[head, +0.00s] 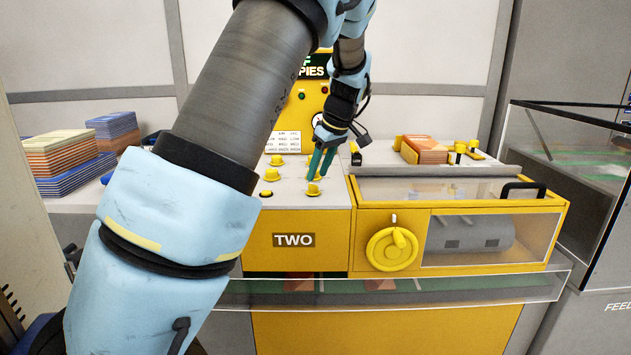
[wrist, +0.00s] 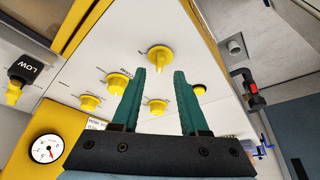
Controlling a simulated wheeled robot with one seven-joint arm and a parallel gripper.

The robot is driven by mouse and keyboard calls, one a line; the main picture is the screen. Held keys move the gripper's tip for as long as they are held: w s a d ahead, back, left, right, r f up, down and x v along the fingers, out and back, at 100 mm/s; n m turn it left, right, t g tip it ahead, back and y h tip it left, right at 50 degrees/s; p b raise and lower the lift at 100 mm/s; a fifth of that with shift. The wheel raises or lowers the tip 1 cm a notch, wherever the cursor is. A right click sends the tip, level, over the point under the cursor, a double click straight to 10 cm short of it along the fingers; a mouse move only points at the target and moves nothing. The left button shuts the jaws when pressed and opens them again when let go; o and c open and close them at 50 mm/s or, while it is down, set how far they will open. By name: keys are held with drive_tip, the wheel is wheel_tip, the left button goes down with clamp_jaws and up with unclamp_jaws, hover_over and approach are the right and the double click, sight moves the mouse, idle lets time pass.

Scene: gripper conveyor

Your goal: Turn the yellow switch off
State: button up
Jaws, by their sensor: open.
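Several yellow knobs stand on the white panel top of the yellow machine; which one is the yellow switch I cannot tell. One knob (head: 313,189) sits just below my gripper (head: 318,168) in the head view. In the wrist view, my gripper (wrist: 167,73) is open and empty, its two teal fingers apart. A round yellow knob (wrist: 158,56) lies just beyond the fingertips. Other knobs (wrist: 117,83) and (wrist: 89,102) are left of the fingers, and one knob (wrist: 157,106) shows between them. A black lever marked LOW with a yellow tip (wrist: 14,92) is at far left.
A yellow handwheel (head: 392,249) and a clear-covered roller box (head: 470,235) are on the machine's front right. Paper stacks (head: 62,160) lie at left, and an orange stack (head: 424,150) lies behind the roller box. A glass-walled bin (head: 570,170) stands at right.

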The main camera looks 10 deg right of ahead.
drive_tip(key=v, duration=0.7)
drive_tip(key=shift+b, duration=0.35)
drive_tip(key=shift+a, duration=0.1)
